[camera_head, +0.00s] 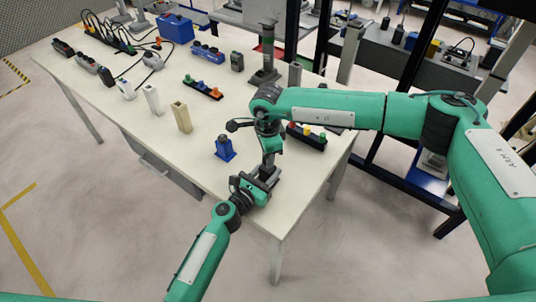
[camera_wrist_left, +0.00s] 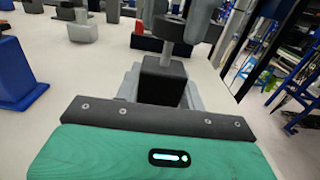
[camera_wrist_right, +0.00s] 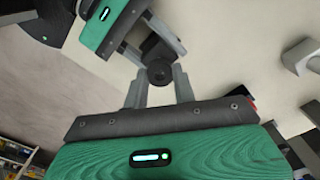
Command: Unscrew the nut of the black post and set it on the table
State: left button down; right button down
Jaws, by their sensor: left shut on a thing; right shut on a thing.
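The black post (camera_wrist_left: 162,82) has a dark square block, shown in the left wrist view between the grey fingers of my left gripper (camera_wrist_left: 158,88), which is shut on it. In the head view my left gripper (camera_head: 262,182) is low over the table's front corner. The nut (camera_wrist_right: 160,72) is a dark round piece between the fingers of my right gripper (camera_wrist_right: 160,88), which is shut on it from above.
A blue post (camera_head: 224,149) stands left of my grippers on the white table (camera_head: 205,125). A dark tray with coloured pieces (camera_head: 307,138) lies behind my right gripper. Beige (camera_head: 181,117) and white (camera_head: 152,100) blocks stand further left. Bare tabletop lies in front of the blue post.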

jog(key=shift+r, duration=0.15)
jog(key=shift+r, duration=1.9)
pick_arm(q)
jog(key=c, duration=0.8)
grip_release()
jog(key=shift+o, duration=0.2)
